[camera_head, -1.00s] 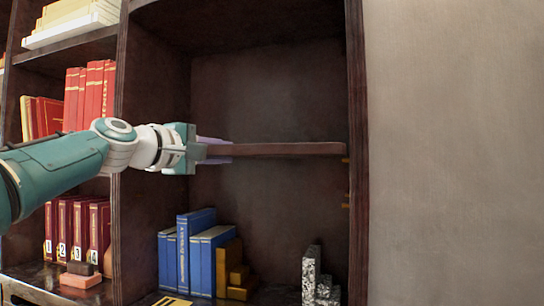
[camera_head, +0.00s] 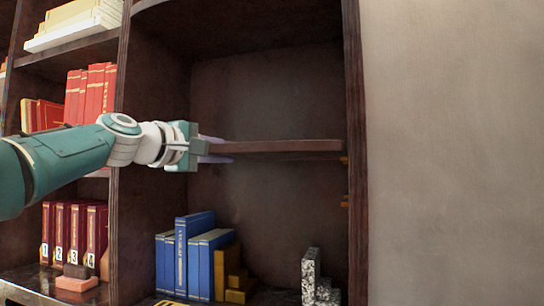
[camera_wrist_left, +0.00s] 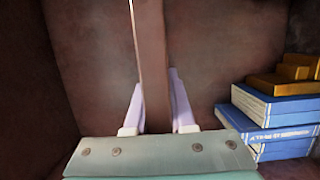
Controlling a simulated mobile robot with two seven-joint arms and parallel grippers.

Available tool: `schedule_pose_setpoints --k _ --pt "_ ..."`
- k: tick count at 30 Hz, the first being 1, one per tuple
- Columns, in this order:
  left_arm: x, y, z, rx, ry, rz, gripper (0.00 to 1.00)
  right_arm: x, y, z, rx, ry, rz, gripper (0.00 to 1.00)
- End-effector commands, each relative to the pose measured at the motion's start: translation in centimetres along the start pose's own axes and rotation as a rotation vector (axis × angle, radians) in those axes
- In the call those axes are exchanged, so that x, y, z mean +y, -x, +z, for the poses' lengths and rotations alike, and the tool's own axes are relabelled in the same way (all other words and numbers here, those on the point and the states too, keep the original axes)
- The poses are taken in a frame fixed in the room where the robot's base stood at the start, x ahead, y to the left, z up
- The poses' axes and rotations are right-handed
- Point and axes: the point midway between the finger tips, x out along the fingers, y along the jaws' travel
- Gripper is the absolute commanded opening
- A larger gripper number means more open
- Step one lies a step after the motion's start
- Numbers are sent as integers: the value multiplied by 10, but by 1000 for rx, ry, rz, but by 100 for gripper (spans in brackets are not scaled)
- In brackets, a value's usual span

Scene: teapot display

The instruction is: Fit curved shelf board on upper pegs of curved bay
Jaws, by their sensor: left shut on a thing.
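The brown shelf board (camera_head: 280,147) is nearly level across the curved bay (camera_head: 265,95). Its right end is near the right side wall, just above an upper peg (camera_head: 344,159); I cannot tell whether they touch. My left gripper (camera_head: 214,149) is shut on the board's left end. In the left wrist view the board (camera_wrist_left: 153,60) runs between the two lavender fingers (camera_wrist_left: 157,105). Lower pegs (camera_head: 345,201) show on the right wall. Pegs on the left wall are hidden. My right gripper is not in view.
Blue books (camera_head: 195,255) and ochre blocks (camera_head: 228,270) stand on the bay floor at left, and a speckled stepped piece (camera_head: 312,275) at right. The left bay holds red books (camera_head: 90,93) and numbered maroon volumes (camera_head: 75,235). Space directly above and below the board is clear.

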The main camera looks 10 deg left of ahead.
Motion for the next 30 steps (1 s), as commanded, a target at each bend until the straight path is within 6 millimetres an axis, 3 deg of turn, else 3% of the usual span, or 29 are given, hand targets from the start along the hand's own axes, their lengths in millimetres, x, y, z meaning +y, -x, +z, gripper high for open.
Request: schedule_pose_setpoints --k 8,9,18,30 --pt "4 -2 0 -1 -2 11 0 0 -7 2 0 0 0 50" --pt "5 -2 0 -1 -1 10 26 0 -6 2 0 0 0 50" --pt "3 -2 0 -1 -1 6 57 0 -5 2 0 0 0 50" --pt "-2 3 -1 -2 -1 -3 57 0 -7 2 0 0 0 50"
